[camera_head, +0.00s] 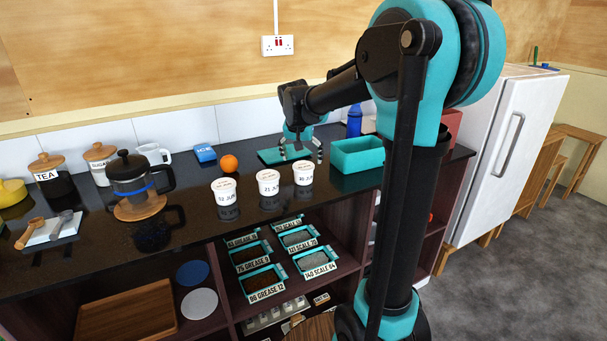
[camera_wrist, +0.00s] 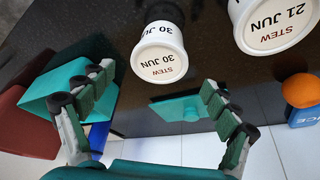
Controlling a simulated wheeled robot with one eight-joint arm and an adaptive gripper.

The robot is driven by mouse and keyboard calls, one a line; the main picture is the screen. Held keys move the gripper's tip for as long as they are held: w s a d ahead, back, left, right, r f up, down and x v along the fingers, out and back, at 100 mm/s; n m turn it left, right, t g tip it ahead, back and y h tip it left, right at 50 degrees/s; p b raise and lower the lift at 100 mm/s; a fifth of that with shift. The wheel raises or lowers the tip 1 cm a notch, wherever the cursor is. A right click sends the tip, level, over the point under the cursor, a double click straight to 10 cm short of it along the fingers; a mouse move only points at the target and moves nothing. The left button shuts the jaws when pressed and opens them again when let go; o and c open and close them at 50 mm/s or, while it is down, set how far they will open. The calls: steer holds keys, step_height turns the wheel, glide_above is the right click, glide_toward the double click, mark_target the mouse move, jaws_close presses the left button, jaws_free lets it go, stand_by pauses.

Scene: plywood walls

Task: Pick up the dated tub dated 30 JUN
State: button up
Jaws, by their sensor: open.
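Three white tubs stand in a row on the black counter. The rightmost in the head view is the tub dated 30 JUN (camera_head: 303,174); its lid and side print shows in the wrist view (camera_wrist: 159,63). The middle tub (camera_head: 268,183) is dated 21 JUN and shows in the wrist view at upper right (camera_wrist: 272,25). The left tub (camera_head: 226,193) has a date too small to read surely. My gripper (camera_head: 301,154) is open and empty on the wall side of the 30 JUN tub. In the wrist view the tub lies beyond the gap between the fingers (camera_wrist: 157,80), apart from them.
A teal flat piece with a knob (camera_wrist: 172,108) lies behind the tubs. A teal bin (camera_head: 357,157) stands to the right. An orange (camera_head: 229,163) and a blue ICE box (camera_head: 204,153) are at the back left. The counter's front edge (camera_head: 200,245) is close to the tubs.

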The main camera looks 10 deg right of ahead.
mark_target(303, 166)
steer(key=x, duration=0.5)
steer(key=shift+s+f, duration=0.15)
steer(key=shift+s, duration=0.1)
steer(key=c, duration=1.4)
